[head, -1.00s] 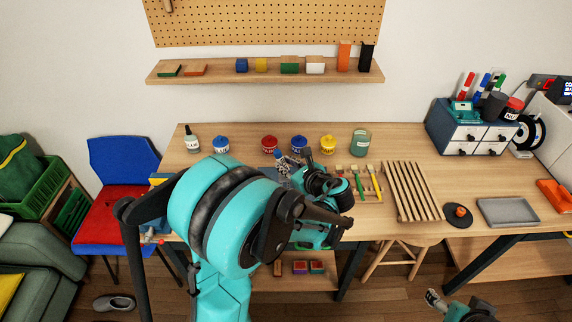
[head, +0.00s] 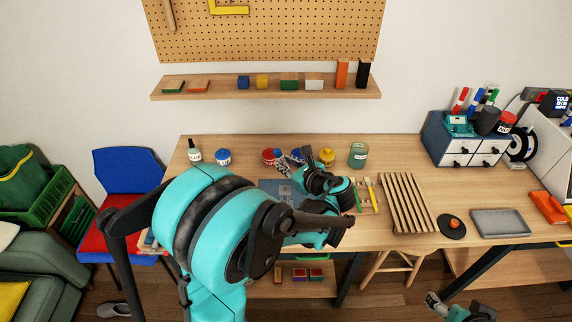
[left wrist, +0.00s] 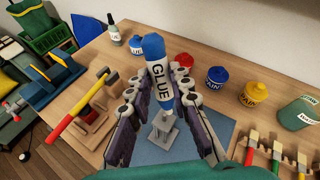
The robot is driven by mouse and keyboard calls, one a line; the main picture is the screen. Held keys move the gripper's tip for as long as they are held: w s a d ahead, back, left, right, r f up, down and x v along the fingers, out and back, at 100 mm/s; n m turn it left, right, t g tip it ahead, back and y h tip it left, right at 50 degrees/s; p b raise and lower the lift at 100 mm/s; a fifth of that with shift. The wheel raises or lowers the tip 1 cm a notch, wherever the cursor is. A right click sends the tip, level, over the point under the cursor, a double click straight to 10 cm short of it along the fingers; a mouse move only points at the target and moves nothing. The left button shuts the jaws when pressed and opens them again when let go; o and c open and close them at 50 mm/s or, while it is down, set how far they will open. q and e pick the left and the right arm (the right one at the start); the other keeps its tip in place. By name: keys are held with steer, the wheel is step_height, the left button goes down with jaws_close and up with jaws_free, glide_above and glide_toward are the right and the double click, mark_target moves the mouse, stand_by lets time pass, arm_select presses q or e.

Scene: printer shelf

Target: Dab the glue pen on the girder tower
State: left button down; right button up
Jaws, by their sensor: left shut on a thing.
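The glue pen (left wrist: 156,65) is white with blue ends and the word GLUE. My left gripper (left wrist: 160,90) is shut on it. The pen also shows in the head view (head: 280,154), in front of the jars. The grey girder tower (left wrist: 164,131) stands upright on a blue mat (left wrist: 208,122), seen below the pen in the left wrist view. Contact between pen and tower cannot be told. My right gripper (head: 434,301) is low at the right, its fingers unclear.
Red (left wrist: 181,63), blue (left wrist: 216,77) and yellow (left wrist: 254,95) paint jars stand behind the mat. A green jar (left wrist: 298,113) and brushes (left wrist: 275,157) are at the right. A wooden stand with a red-and-yellow tool (left wrist: 88,105) is at the left. A slatted rack (head: 408,203) lies further right.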

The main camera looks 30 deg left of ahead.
stand_by(0.4)
arm_select(q)
step_height(320, 180, down, 7)
steer(key=d+y+b, duration=0.1)
steer(key=y+b, duration=0.1)
steer(key=b, duration=0.7)
steer(key=shift+d+r+m+t+b, duration=0.2)
steer(key=shift+m+t+b, duration=0.1)
steer(key=shift+m, duration=0.1)
steer(key=shift+f+b, duration=0.55)
steer(key=shift+f, duration=0.1)
stand_by(1.5)
steer(key=shift+r, duration=0.1)
step_height(320, 180, up, 7)
steer(key=p, duration=0.5)
steer(key=shift+p, duration=0.3)
stand_by(0.3)
